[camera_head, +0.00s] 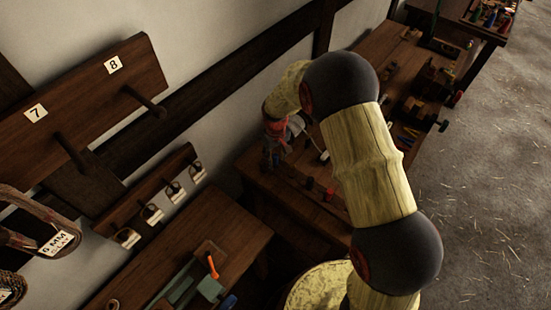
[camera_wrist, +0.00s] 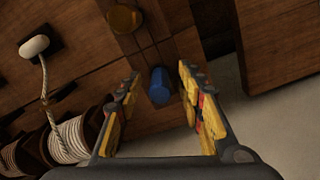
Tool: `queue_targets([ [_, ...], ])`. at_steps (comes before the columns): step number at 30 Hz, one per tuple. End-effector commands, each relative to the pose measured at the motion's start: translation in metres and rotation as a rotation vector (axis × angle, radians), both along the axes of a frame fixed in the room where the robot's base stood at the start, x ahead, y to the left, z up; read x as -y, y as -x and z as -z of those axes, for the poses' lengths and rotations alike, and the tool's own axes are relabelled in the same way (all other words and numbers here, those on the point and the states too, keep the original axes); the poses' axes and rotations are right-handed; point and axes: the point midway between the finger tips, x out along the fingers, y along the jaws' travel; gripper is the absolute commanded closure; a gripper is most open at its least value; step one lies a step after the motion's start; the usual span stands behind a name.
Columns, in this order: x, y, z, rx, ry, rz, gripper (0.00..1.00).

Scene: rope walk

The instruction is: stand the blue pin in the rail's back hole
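The blue pin (camera_wrist: 160,86) shows in the wrist view as a short blue cylinder, seen mostly from its end. It is at a wooden strip that may be the rail (camera_wrist: 150,38); its lower end is hidden, so I cannot tell if it sits in a hole. My gripper (camera_wrist: 159,76) is open, with one finger on each side of the pin and a visible gap at both sides. No empty hole is clear.
An amber round piece (camera_wrist: 123,17) is on the strip beyond the pin. A white knob (camera_wrist: 34,46) with a cord and several rope spools (camera_wrist: 70,138) are at the left. In the head view, the bench (camera_head: 300,203) stands by the wall, with tools farther back.

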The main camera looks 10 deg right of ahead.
Motion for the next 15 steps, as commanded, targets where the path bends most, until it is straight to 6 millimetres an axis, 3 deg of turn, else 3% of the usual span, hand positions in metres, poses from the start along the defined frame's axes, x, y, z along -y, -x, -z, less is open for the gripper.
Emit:
queue_targets([
  [8,0.0,0.0,-0.003,0.001,0.0,0.0,0.62],
  [15,0.0,-0.001,-0.039,0.004,-0.001,0.0,0.62],
])
